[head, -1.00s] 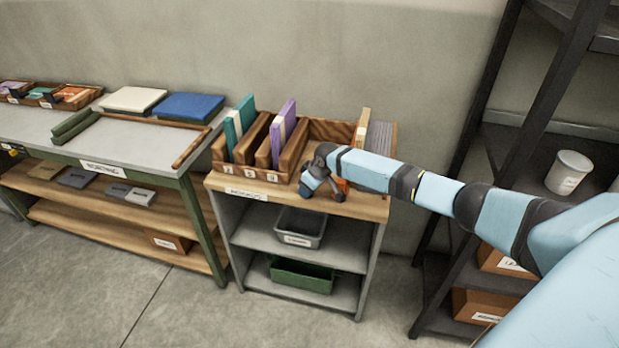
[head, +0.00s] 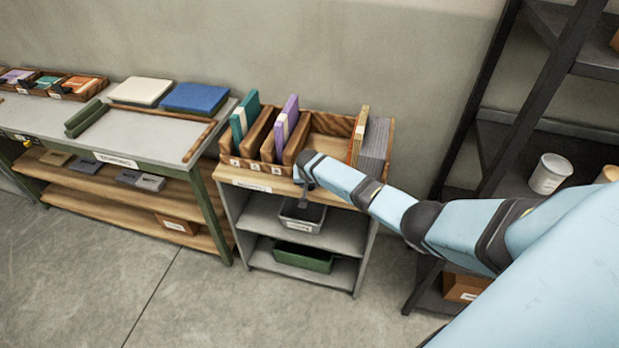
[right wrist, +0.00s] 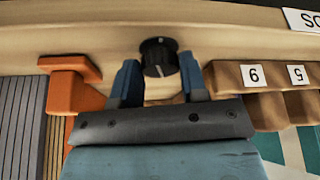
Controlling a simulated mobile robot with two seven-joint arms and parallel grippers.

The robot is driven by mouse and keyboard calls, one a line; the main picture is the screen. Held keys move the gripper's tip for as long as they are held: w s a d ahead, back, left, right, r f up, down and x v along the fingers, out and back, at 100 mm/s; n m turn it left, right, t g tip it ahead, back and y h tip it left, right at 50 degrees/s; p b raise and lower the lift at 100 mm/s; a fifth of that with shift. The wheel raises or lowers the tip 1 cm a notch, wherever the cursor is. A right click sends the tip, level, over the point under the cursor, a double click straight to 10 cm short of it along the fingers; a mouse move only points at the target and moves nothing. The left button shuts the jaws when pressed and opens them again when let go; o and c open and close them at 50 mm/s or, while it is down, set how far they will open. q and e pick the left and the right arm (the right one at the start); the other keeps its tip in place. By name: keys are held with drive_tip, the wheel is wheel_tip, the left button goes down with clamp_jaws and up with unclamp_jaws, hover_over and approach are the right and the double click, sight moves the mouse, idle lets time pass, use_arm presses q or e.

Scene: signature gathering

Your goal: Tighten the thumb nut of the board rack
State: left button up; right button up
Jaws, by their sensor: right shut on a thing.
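The wooden board rack (head: 338,122) stands on a small shelf unit and holds teal boards (head: 245,118) and a purple board (head: 287,120) upright in slots. In the right wrist view a black round thumb nut (right wrist: 158,50) with a pale line on it sits against light wood. My right gripper (right wrist: 158,66) has its two blue fingers on either side of the nut, shut on it. In the head view my right arm (head: 345,180) reaches to the front of the rack; its fingertips and the nut are hidden there. My left gripper is out of view.
An orange handle-like part (right wrist: 72,88) is beside the fingers, near grey boards (right wrist: 22,105). Numbered wooden dividers (right wrist: 245,90) are close on the other side. A workbench (head: 140,130) stands to the left, a dark shelf with a white cup (head: 550,174) to the right.

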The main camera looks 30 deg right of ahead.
drive_tip(key=shift+w+a+m+g+h, duration=0.1)
drive_tip(key=shift+m+g+h, duration=0.3)
drive_tip(key=shift+m, duration=1.1)
drive_tip(key=o, duration=0.9)
drive_tip(key=shift+r, duration=0.1)
drive_tip(key=p+v, duration=0.1)
drive_tip(key=v, duration=1.2)
drive_tip(key=shift+a+r, duration=0.25)
